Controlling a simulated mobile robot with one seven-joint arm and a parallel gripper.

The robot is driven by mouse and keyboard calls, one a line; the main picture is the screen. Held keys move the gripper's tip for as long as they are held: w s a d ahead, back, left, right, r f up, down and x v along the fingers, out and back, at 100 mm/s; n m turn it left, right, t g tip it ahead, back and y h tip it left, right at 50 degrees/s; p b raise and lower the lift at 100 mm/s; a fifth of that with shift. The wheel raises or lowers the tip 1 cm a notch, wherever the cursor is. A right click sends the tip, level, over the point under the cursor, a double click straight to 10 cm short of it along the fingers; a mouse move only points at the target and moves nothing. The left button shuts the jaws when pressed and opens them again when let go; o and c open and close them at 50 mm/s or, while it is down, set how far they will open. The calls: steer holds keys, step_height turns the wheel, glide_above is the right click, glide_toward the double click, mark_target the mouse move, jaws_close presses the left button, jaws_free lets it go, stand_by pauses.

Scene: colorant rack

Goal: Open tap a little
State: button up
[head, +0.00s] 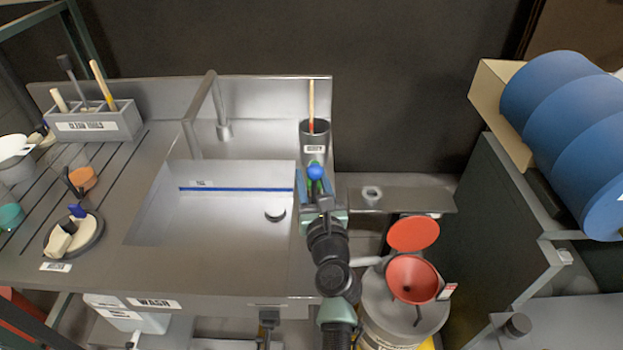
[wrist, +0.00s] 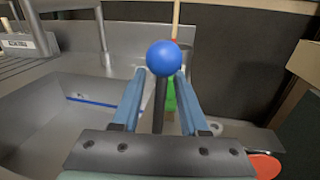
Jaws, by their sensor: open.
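The tap's grey curved spout (head: 222,128) rises behind the sink (head: 225,218) and also shows at the upper left of the wrist view (wrist: 103,40). A blue ball knob (head: 316,171) on a dark stem, which looks like the tap's lever, stands at the sink's right side. In the wrist view the ball (wrist: 163,57) and its stem (wrist: 159,107) lie between my fingers. My gripper (wrist: 160,78) is open, one blue-grey finger on each side, with gaps to the stem. Whether a fingertip touches the ball is unclear. My arm hides the stem's base in the head view.
A grey cup (head: 314,142) with a wooden-handled tool stands just behind the knob. A green item (wrist: 170,95) sits close beyond the stem. A red funnel (head: 412,280) on a drum is right of my arm. A tool holder (head: 95,125) stands at the left; the basin is mostly clear.

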steer(key=shift+w, duration=0.15)
jaws_close()
stand_by(1.4)
